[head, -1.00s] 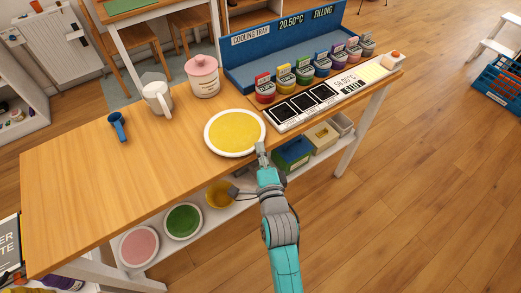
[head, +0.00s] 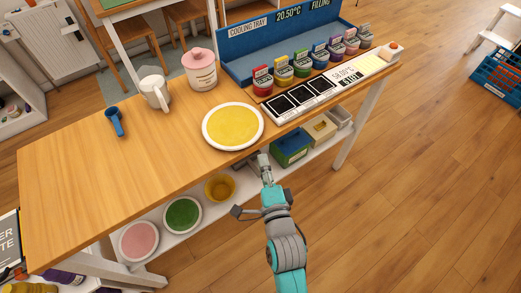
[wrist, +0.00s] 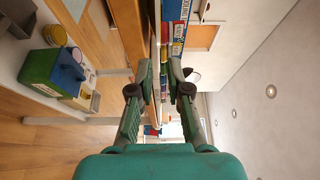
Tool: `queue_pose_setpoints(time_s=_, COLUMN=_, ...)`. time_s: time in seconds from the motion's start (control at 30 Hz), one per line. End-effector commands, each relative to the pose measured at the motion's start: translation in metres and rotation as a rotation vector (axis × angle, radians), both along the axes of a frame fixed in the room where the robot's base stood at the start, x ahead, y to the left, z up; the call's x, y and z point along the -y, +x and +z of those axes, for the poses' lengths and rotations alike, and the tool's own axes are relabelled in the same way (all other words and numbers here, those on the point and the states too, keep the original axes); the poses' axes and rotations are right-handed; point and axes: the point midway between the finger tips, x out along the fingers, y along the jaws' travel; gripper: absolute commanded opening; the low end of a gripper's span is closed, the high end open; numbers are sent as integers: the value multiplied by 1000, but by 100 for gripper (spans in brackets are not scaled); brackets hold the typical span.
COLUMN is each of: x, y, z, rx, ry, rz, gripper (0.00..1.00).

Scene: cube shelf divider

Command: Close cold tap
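I cannot make out a cold tap in either view. My gripper (head: 251,187) is in front of the near edge of the wooden table (head: 75,190), close to the yellow-topped round plate (head: 233,127). It also shows in the wrist view (wrist: 160,72), where its two fingers stand apart with nothing between them. The table edge runs away beyond the fingers in that view.
A green box (head: 291,148) sits below.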

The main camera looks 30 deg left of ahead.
Motion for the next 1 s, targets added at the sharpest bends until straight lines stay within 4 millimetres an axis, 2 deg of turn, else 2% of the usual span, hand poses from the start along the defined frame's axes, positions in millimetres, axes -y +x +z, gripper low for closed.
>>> queue_pose_setpoints(time_s=0.1, x=15, y=-14, z=-1, rx=-1, ry=-1, rz=-1, gripper=17)
queue_pose_setpoints(time_s=0.3, x=30, y=-30, z=-1, rx=-1, ry=1, rz=0, gripper=17)
queue_pose_setpoints(time_s=0.77, x=39, y=-36, z=-2, rx=4, ry=-8, rz=-5, gripper=17)
queue_pose_setpoints(time_s=0.87, x=58, y=-38, z=-10, rx=24, ry=-46, rz=-33, gripper=17)
queue_pose_setpoints(time_s=0.97, x=94, y=-44, z=-25, rx=68, ry=-130, rz=-89, gripper=17)
queue_pose_setpoints(time_s=1.0, x=112, y=-49, z=-31, rx=93, ry=-174, rz=-116, gripper=17)
